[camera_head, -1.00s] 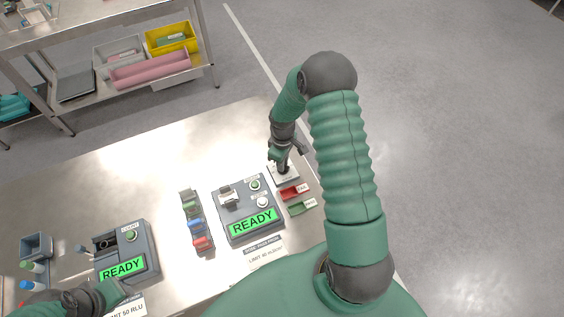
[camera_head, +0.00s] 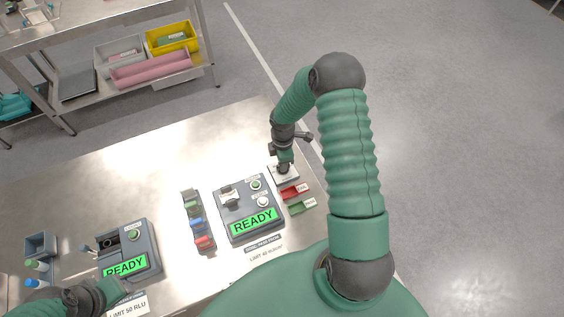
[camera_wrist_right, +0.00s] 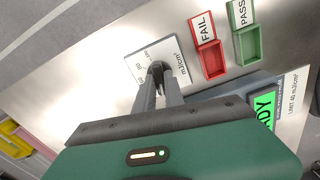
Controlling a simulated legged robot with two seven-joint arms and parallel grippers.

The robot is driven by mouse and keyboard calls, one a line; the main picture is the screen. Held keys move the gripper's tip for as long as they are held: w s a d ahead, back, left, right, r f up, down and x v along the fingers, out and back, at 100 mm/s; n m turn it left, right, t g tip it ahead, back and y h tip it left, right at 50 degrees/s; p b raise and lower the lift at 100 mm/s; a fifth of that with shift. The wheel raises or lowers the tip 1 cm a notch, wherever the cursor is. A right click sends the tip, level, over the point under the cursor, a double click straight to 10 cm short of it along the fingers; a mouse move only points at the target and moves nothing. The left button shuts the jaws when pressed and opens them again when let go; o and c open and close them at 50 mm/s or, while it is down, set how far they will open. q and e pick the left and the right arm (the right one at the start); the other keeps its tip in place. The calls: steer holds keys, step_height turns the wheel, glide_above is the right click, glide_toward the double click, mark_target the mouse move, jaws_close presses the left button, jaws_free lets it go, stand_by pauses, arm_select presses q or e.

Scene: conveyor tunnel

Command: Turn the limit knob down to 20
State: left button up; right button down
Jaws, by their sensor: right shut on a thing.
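The limit knob is a small dark knob (camera_wrist_right: 157,68) on a white dial plate (camera_wrist_right: 176,48) marked "LIMIT" and "mJ/cm²"; the plate also shows in the head view (camera_head: 291,178), near the table's right edge. My right gripper (camera_head: 283,165) reaches down over the plate, and in the wrist view its two fingers (camera_wrist_right: 158,80) are shut on the knob. The fingers hide much of the knob, and I cannot read its setting. My left gripper (camera_head: 112,291) is at the lower left, beside a grey device; its fingers do not show clearly.
A grey device (camera_head: 233,211) with a green READY screen stands left of the plate. A red FAIL tray (camera_head: 292,192) and green PASS tray (camera_head: 301,207) lie just below it. Another READY device (camera_head: 146,247) and a strip of coloured pieces (camera_head: 197,222) stand further left.

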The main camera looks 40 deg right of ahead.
steer(key=shift+w+d+r, duration=0.2)
steer(key=shift+w, duration=0.05)
steer(key=c, duration=1.6)
jaws_free()
steer(key=shift+o, duration=0.8)
steer(key=shift+s, duration=0.1)
steer(key=shift+f, duration=0.15)
step_height(320, 180, up, 17)
steer(key=b, duration=0.2)
steer(key=shift+f, duration=0.15)
